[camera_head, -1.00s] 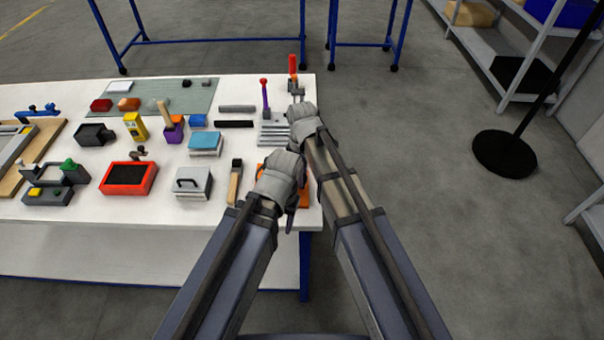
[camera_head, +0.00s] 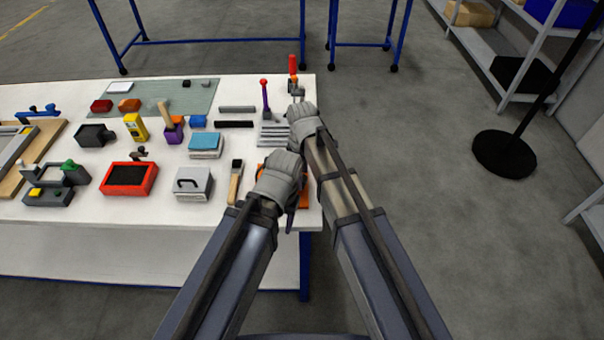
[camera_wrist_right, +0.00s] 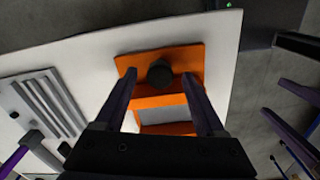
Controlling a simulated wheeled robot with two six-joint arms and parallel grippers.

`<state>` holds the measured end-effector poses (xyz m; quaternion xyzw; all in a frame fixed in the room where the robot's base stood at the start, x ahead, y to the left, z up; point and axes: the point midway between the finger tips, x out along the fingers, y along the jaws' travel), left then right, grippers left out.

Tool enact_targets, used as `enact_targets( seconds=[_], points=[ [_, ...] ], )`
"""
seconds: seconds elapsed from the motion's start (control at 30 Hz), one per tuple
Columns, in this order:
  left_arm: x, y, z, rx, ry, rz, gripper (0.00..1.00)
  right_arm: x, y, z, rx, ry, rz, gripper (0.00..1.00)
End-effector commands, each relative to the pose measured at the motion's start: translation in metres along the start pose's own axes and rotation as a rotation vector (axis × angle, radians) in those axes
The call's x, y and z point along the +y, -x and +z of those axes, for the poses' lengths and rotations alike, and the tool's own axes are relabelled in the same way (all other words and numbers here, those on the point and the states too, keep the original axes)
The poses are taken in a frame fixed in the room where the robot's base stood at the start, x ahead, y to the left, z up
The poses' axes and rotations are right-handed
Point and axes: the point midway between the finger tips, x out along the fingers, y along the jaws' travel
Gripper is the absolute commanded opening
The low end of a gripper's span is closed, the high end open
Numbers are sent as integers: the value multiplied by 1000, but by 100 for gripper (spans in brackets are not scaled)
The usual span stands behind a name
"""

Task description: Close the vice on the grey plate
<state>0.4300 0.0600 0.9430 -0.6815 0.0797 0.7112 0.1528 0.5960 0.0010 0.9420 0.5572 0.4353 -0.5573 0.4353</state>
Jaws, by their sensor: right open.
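The orange vice (camera_wrist_right: 190,62) sits near the table's edge in the right wrist view, with a black round knob (camera_wrist_right: 159,73) on it. The grey plate (camera_wrist_right: 163,114) lies within the orange frame, partly hidden by my gripper body. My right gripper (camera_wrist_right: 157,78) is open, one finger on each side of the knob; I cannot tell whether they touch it. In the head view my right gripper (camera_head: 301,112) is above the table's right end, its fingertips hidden. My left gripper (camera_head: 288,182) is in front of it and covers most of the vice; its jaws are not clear.
A slatted grey block (camera_head: 272,133) and a purple-handled tool (camera_head: 265,97) stand behind the vice. A red-handled clamp (camera_head: 293,67) is at the far right corner. A wooden-handled brush (camera_head: 235,182) and a grey box (camera_head: 193,184) lie to the left.

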Motion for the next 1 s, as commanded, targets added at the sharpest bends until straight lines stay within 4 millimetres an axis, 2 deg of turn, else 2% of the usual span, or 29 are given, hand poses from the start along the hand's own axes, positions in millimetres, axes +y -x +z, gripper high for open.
enact_targets(
  seconds=[0.6, 1.0],
  points=[
    [-7, 71, 4, 0, -1, 0, 50, 0, 71, 0, 0, 0, 0, 72],
    [-7, 74, 4, 0, -2, 0, 50, 0, 74, 0, 0, 0, 0, 72]
  ],
)
